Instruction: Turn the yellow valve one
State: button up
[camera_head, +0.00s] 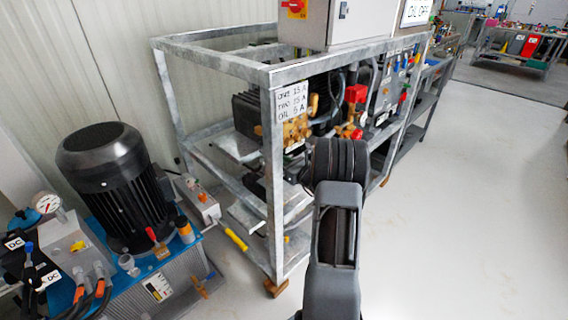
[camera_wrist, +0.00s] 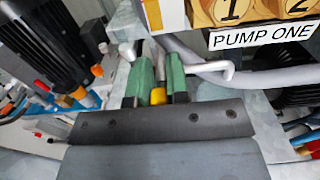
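In the wrist view, my gripper (camera_wrist: 161,70) shows two green fingers with a gap between them. A yellow piece (camera_wrist: 158,97) sits in that gap, close to the palm; it looks like part of a valve handle. I cannot tell whether the fingers press on it. White bent bars (camera_wrist: 226,73) stick out on either side of the fingertips. Above right is a white label reading PUMP ONE (camera_wrist: 264,36), under round brass faces marked 1 and 2. In the head view my arm hides the gripper and whatever it is at.
A galvanized frame (camera_head: 272,170) holds brass pumps (camera_head: 297,130) and red fittings (camera_head: 354,95). A black motor (camera_head: 110,190) on a blue unit stands left. A yellow handle (camera_head: 236,240) sticks out low near the frame. The floor (camera_head: 470,210) at right is clear.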

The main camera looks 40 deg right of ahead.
grip_shut()
jog(key=n+b, duration=0.2)
jog(key=b, duration=0.1)
jog(key=n+b, duration=0.3)
jog(key=a+n+b, duration=0.1)
jog(key=n+b, duration=0.1)
jog(key=b, duration=0.2)
jog(key=shift+s+f+n, duration=0.1)
jog(key=shift+f+n, duration=0.2)
jog(key=shift+n, duration=0.1)
jog(key=shift+r, duration=0.1)
